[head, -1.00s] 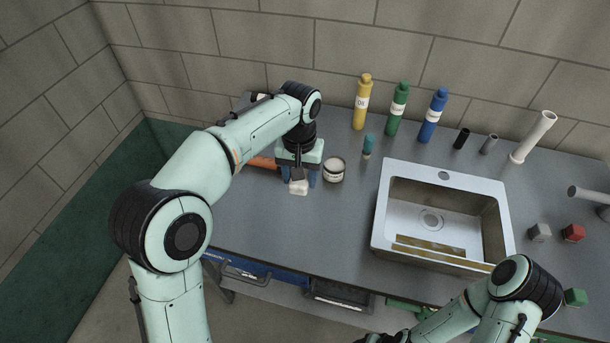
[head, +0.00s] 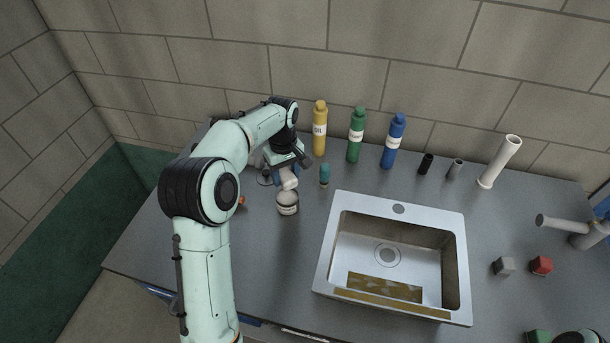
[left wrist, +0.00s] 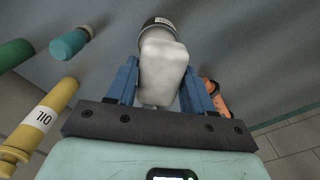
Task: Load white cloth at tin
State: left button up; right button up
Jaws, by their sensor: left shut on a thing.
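In the left wrist view the cloth (left wrist: 165,70) fills the space between the gripper's fingers (left wrist: 160,85). The tin (head: 288,207) is a small round can with a pale label, standing on the grey worktop. In the head view the cloth is just above and behind the tin's rim. In the left wrist view the tin (left wrist: 160,21) shows just beyond the cloth, partly hidden by it. I cannot tell whether they touch. My right gripper is out of view.
Yellow (head: 319,130), green (head: 356,136) and blue (head: 393,142) bottles stand along the back wall. A small teal item (head: 325,174) is right of the tin. The steel sink (head: 322,262) lies to the front right. An orange tool (left wrist: 216,100) is beside the gripper.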

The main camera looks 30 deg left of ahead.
pick_arm(q)
jog(key=shift+w+a+f, duration=0.1)
jog(key=shift+w+f, duration=0.1)
jog(key=shift+w, duration=0.1)
jog(key=shift+s+f, duration=0.2)
jog(key=shift+f, duration=0.5)
jog(key=shift+f+b, duration=1)
jog(key=shift+f, duration=1.2)
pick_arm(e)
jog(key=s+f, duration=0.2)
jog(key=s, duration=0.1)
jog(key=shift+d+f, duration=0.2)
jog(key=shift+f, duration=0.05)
pick_arm(q)
jog(key=shift+w, duration=0.15)
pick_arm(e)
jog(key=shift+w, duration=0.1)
pick_arm(q)
jog(key=shift+f, duration=0.5)
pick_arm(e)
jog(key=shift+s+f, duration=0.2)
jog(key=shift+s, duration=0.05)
pick_arm(q)
jog(key=shift+f, duration=0.15)
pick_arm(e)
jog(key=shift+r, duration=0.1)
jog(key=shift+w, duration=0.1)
